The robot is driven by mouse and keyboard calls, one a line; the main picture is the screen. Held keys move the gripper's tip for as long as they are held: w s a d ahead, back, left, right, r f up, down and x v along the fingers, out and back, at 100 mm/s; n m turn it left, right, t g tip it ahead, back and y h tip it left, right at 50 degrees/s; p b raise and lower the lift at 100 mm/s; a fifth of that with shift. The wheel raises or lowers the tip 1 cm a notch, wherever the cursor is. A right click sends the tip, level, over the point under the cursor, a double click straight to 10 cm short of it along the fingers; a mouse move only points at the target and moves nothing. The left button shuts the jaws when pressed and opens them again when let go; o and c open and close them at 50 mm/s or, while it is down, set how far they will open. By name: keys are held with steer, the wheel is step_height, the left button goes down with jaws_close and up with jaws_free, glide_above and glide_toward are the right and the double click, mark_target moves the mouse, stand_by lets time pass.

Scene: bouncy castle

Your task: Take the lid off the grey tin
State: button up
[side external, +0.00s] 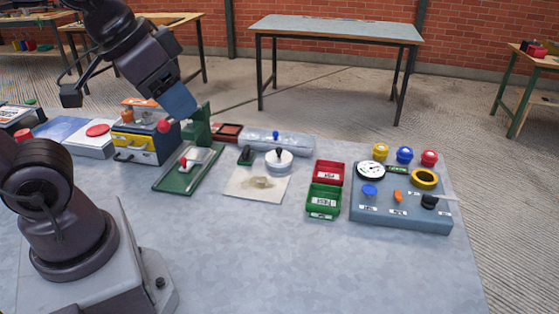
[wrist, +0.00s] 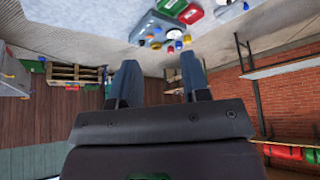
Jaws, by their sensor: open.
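The grey tin (side external: 280,166) is a low, pale grey round can in the middle of the bench in the side view. My gripper (side external: 178,101) is high at the left, well apart from the tin, above the green stand. In the wrist view my gripper (wrist: 160,78) shows two spread fingers with nothing between them. I cannot make out the tin in the wrist view.
A stained pale mat (side external: 240,187) lies in front of the tin, with a small dark green object (side external: 246,155) beside it. A clear case (side external: 290,140) lies behind. Red (side external: 329,172) and green (side external: 323,202) bins and a grey control panel (side external: 400,213) stand right. The front bench is clear.

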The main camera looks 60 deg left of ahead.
stand_by(0.3)
steer(key=o, duration=0.9)
steer(key=shift+c, duration=0.2)
